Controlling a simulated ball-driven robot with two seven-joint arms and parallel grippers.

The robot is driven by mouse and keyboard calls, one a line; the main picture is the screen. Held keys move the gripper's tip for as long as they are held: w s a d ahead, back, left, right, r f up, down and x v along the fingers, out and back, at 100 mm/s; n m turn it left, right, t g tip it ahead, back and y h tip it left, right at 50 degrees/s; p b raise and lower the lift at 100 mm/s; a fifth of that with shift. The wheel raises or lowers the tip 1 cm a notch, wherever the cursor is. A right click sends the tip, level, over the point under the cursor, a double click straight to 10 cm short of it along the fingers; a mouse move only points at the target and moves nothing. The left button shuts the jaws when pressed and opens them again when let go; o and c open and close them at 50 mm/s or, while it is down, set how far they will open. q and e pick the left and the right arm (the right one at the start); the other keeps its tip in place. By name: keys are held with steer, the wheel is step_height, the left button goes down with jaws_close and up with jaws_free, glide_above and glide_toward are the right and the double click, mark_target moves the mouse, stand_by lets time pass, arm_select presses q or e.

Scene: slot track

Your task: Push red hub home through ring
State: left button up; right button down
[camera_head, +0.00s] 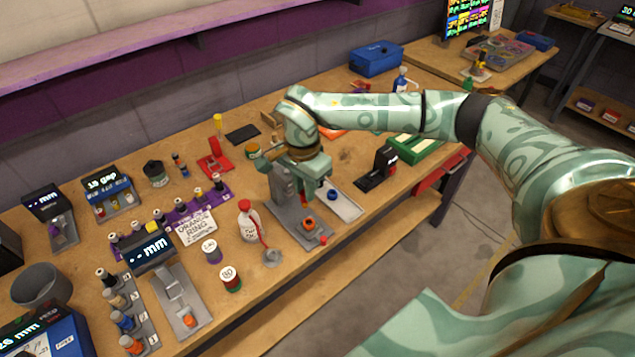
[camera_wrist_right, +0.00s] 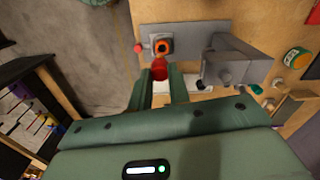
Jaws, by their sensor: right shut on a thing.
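The orange ring (camera_head: 309,223) sits on the grey fixture plate (camera_head: 290,228) near the table's front edge; it also shows with a dark centre in the right wrist view (camera_wrist_right: 164,46). My right gripper (camera_head: 312,192) is above the plate, close to the ring. In the right wrist view, its fingers (camera_wrist_right: 161,82) are shut on the red hub (camera_wrist_right: 159,69), which shows at the fingertips, just short of the ring in the picture. Whether hub and ring touch I cannot tell. In the head view the hub is mostly hidden by the gripper. My left gripper is not in view.
A grey upright block (camera_wrist_right: 228,68) stands on the plate beside the ring, and a small red knob (camera_head: 322,240) is at its front end. A white tray (camera_head: 345,206) with a blue part (camera_head: 332,195) lies to the right. A red-capped bottle (camera_head: 247,220) stands left.

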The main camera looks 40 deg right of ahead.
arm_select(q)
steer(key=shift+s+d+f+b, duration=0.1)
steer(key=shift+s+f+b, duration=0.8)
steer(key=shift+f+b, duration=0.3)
arm_select(e)
step_height(320, 180, down, 6)
steer(key=d+n, duration=0.1)
steer(key=shift+w+d, duration=0.2)
arm_select(q)
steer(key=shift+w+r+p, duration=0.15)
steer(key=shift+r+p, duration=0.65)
steer(key=shift+p, duration=0.05)
stand_by(1.0)
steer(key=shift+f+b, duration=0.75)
arm_select(e)
steer(key=shift+f, duration=1.55)
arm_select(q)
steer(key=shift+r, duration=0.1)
arm_select(e)
steer(key=shift+r, duration=0.15)
arm_select(q)
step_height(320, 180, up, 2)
steer(key=shift+p, duration=1.1)
arm_select(e)
step_height(320, 180, up, 2)
steer(key=shift+r, duration=0.15)
